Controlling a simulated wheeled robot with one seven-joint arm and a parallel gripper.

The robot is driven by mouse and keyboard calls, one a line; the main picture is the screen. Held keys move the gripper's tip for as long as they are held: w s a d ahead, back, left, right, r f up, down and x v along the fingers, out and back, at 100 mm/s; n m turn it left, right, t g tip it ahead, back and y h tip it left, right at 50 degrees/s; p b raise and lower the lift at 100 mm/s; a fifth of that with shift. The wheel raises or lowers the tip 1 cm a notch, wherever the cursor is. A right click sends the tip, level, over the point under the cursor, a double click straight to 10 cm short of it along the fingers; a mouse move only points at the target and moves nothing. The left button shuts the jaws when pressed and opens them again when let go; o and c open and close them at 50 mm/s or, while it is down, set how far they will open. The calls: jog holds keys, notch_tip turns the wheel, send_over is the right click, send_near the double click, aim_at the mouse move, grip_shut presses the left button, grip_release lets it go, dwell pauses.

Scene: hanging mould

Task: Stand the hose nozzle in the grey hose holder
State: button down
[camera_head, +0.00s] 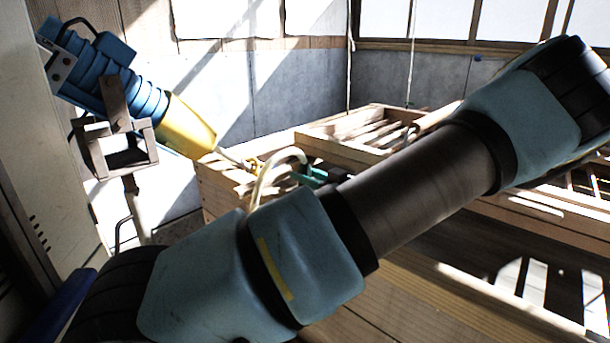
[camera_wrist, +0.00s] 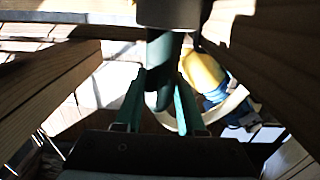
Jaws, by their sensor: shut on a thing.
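In the wrist view, the dark green nozzle (camera_wrist: 164,50) is between the two teal fingers of my gripper (camera_wrist: 162,88), which is shut on it. A pale hose (camera_wrist: 236,103) curves away from the nozzle's near end; it also shows in the head view (camera_head: 268,170). A grey-beige block (camera_wrist: 170,13), perhaps the grey hose holder, is at the top edge of the wrist view, against or in front of the nozzle's far end. I cannot tell whether the nozzle is inside it. In the head view, my arm hides most of this spot; only small green parts (camera_head: 316,175) show.
Wooden frames (camera_head: 365,128) stand around the work spot, and wooden beams flank my gripper closely on both sides in the wrist view. A blue and yellow machine (camera_head: 190,125) stands at the left in the head view. A grey wall (camera_head: 290,90) and windows are behind.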

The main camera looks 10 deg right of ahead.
jog(key=shift+f, duration=0.25)
jog(key=c, duration=0.5)
grip_release()
jog(key=shift+r, duration=0.2)
jog(key=shift+s+d, duration=0.15)
jog(key=shift+d, duration=0.05)
jog(key=b+v, duration=0.1)
jog(key=v, duration=1)
jog(key=shift+s+b, duration=0.25)
jog(key=shift+b, duration=0.15)
jog(key=shift+d+r, duration=0.1)
jog(key=shift+d, duration=0.05)
